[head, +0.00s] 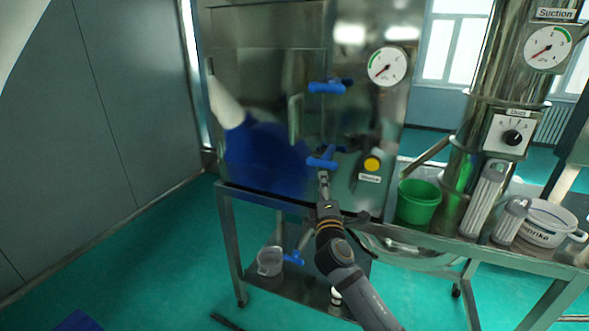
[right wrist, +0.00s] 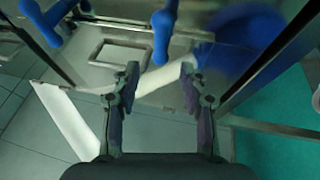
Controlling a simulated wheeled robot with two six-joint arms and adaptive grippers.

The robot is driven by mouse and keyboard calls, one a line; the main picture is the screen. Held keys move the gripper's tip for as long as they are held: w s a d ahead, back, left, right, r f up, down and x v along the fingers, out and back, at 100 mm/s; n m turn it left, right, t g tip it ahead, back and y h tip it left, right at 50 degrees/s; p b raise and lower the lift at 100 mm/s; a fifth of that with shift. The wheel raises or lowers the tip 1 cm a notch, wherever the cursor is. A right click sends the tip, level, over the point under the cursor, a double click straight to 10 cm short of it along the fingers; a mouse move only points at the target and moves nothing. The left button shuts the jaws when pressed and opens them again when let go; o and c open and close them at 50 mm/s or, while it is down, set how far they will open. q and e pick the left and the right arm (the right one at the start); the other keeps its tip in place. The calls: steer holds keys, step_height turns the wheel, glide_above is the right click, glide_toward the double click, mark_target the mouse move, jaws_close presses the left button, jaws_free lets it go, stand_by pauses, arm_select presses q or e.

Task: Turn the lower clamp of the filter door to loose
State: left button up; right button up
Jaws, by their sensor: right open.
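The lower clamp (head: 323,159) of the filter door is a blue T-shaped handle on the steel cabinet front. The upper clamp (head: 328,87), also blue, is above it. The filter door (head: 262,110) looks closed. My right gripper (head: 323,178) is just below the lower clamp, pointing up at it. In the right wrist view my right gripper (right wrist: 158,76) is open and empty, fingers apart. A blue handle (right wrist: 163,38), likely the lower clamp, stands beyond the gap between the fingertips. Whether they touch it cannot be told. My left gripper is out of view.
A yellow button (head: 372,164) and a gauge (head: 387,66) are right of the clamps. A green bucket (head: 418,202) stands on the bench to the right. A clear jug (head: 270,261) is on the shelf below. Open floor lies to the left.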

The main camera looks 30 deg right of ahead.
mark_target(322, 166)
steer(key=p+x, duration=0.1)
steer(key=x, duration=0.4)
steer(key=p+x, duration=0.1)
steer(key=x, duration=0.5)
steer(key=shift+d+p, duration=0.3)
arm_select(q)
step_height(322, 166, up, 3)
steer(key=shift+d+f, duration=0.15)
arm_select(e)
steer(key=shift+a, duration=0.1)
jaws_close()
